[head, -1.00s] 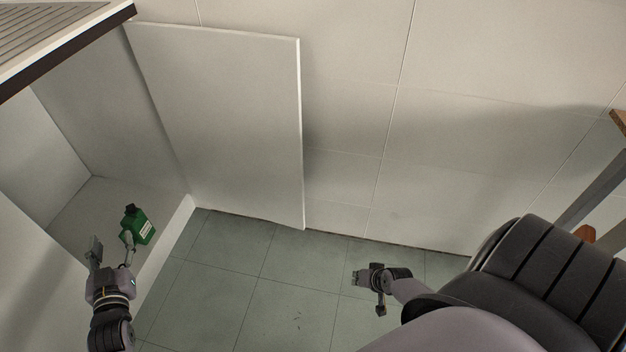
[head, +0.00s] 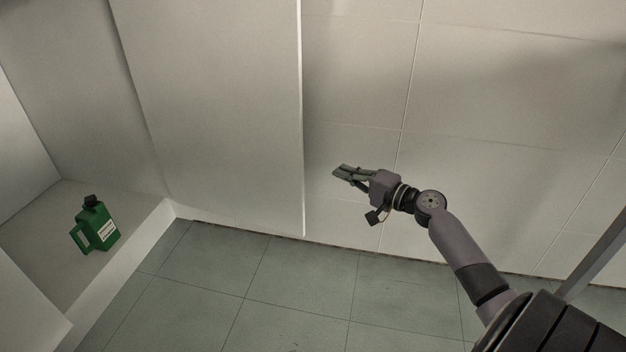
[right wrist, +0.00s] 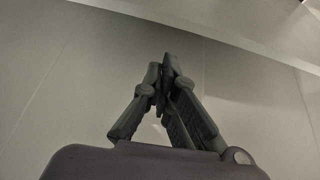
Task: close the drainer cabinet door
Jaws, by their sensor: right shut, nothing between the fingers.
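The drainer cabinet door (head: 215,110) is a plain white panel standing wide open, with its free edge toward the tiled wall. The cabinet (head: 62,110) is open at the left, and its inside shows. My right gripper (head: 342,172) is shut and empty, just right of the door's free edge and apart from it in the head view. Its closed fingers also show in the right wrist view (right wrist: 167,68), in front of a pale surface. My left gripper is out of the head view.
A green canister (head: 95,226) stands on the cabinet floor at the left. The tiled wall (head: 500,90) is behind my right gripper. The green tiled floor (head: 290,290) below is clear.

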